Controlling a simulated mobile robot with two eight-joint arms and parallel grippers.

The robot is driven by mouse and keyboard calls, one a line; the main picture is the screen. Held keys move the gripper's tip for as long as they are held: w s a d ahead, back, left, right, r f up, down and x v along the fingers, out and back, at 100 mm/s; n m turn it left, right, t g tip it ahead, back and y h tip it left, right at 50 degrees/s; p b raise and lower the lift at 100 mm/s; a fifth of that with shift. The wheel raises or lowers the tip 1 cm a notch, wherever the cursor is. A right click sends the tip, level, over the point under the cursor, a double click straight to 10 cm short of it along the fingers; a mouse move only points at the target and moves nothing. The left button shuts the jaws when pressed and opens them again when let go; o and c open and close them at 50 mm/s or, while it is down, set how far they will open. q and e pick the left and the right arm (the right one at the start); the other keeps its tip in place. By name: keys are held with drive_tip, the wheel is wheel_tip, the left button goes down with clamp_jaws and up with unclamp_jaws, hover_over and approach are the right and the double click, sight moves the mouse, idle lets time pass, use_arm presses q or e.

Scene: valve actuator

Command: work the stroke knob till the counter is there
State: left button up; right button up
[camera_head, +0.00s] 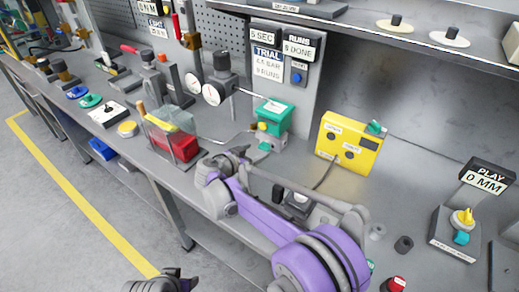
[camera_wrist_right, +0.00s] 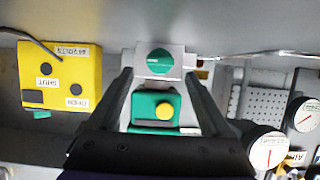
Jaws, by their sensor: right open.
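The green actuator box (camera_head: 273,117) stands on the bench with a yellow knob (camera_head: 262,127) on its front. Below it is a grey block with a green knob (camera_head: 265,146). In the right wrist view, which is upside down, the green knob (camera_wrist_right: 160,62) and yellow knob (camera_wrist_right: 164,112) show between the spread fingers of my right gripper (camera_wrist_right: 159,76). That gripper (camera_head: 236,158) is open and empty, just in front of the actuator. A display (camera_head: 485,180) reads "PLAY 0 MM". No label naming the stroke knob is legible. My left gripper (camera_head: 163,283) is partly cut off at the bottom edge.
A yellow box (camera_head: 348,143) stands right of the actuator; a pedestal with another yellow knob (camera_head: 463,218) is at far right. Gauges (camera_head: 213,94) and a clear-sided bin (camera_head: 173,142) are to the left. A panel (camera_head: 297,49) reads "RUNS 0 DONE". The floor aisle is clear.

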sight(261, 147)
drive_tip(key=shift+x, duration=1.55)
clamp_jaws()
drive_tip(key=n+h, duration=0.1)
drive_tip(key=n+g, duration=0.1)
drive_tip(key=shift+w+a+f+n+h, duration=0.1)
drive_tip(key=shift+w+a+n+h, duration=0.1)
drive_tip(key=shift+a+n+h, duration=0.15)
drive_tip(key=shift+w+n+g+h, duration=0.1)
drive_tip(key=shift+n+g+h, duration=0.2)
drive_tip(key=shift+n+h, duration=0.45)
drive_tip(key=shift+n, duration=0.3)
